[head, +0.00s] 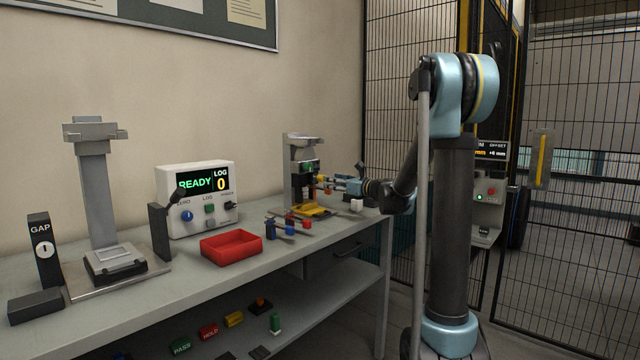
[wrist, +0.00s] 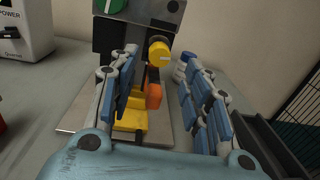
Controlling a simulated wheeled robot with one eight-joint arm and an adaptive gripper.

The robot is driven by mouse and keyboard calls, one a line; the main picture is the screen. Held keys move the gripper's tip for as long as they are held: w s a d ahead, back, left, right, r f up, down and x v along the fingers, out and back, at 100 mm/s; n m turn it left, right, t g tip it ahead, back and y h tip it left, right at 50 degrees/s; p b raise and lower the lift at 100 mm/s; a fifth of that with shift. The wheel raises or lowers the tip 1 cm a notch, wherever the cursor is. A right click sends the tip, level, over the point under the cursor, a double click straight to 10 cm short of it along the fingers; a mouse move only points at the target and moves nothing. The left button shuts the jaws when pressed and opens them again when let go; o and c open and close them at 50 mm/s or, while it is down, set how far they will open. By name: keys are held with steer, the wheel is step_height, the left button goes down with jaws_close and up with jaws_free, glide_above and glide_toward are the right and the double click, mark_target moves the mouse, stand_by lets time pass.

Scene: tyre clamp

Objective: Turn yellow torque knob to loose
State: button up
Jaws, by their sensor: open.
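The yellow torque knob (wrist: 159,53) is on the dark front of the clamp fixture, low and to the right on its upper block. It has a pale mark on its face. My gripper (wrist: 160,60) is open, with blue-padded fingers spread left and right. In the picture the knob lies between the fingertips, with a gap on both sides; I cannot tell whether it is within their reach in depth. In the head view my gripper (head: 330,184) is at the right side of the clamp fixture (head: 292,168), and the knob is not clear there.
Below the knob are an orange part (wrist: 153,96) and a yellow cradle (wrist: 131,121). A green knob (wrist: 110,5) is above left. In the head view, a red tray (head: 231,246) and the READY display box (head: 199,200) stand left on the bench. A mesh fence (head: 400,120) is behind.

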mark_target(320, 178)
steer(key=x, duration=0.7)
jaws_close()
